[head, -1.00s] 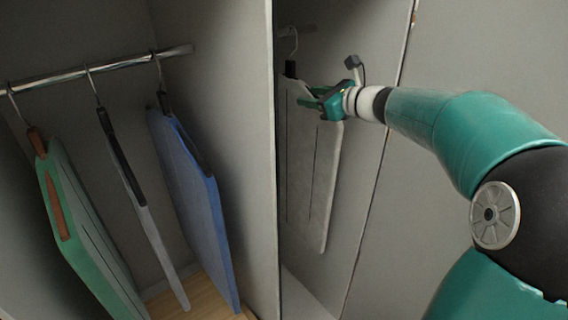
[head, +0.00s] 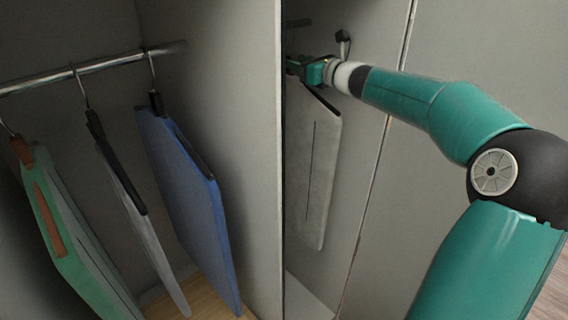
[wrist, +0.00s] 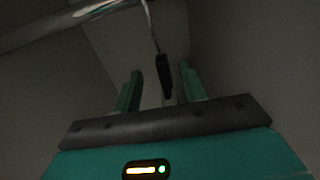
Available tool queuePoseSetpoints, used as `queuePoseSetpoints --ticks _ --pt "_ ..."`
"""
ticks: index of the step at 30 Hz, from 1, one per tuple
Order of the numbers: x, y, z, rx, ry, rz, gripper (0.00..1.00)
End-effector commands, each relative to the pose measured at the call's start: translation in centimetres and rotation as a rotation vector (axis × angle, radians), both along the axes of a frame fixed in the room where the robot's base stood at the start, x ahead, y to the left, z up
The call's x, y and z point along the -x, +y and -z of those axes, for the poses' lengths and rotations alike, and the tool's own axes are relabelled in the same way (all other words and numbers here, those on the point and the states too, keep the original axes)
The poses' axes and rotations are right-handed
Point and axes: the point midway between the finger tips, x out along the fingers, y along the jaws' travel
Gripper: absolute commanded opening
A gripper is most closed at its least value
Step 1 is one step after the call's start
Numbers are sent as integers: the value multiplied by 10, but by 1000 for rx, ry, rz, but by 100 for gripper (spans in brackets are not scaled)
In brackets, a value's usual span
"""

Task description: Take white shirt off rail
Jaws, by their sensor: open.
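A pale grey-white shirt (head: 317,170) hangs in the right compartment, flat and nearly upright. My gripper (head: 293,67) is at the top of this shirt, level with its hanger. The partition edge partly hides the fingertips in the head view. In the wrist view my gripper (wrist: 160,88) is open, one finger on each side of the dark hanger neck (wrist: 164,75). The hanger's metal hook (wrist: 150,25) rises towards the rail (wrist: 60,24). I see no clear contact between fingers and hanger.
A partition (head: 225,100) separates the compartments. In the left one, a green garment (head: 75,235), a thin grey garment (head: 150,240) and a blue garment (head: 185,200) hang from a metal rail (head: 100,64). A pale panel (head: 450,50) stands to the right.

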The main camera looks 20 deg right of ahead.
Motion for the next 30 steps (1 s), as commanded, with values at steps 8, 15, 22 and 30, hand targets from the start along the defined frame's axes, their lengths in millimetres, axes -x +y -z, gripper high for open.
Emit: queuePoseSetpoints --ticks 8,15,22,30 --pt "-34 13 -2 -2 -1 -3 42" --pt "-52 20 -2 0 0 1 42" --pt "-51 19 -2 1 0 1 32" --pt "-51 19 -2 1 0 2 0"
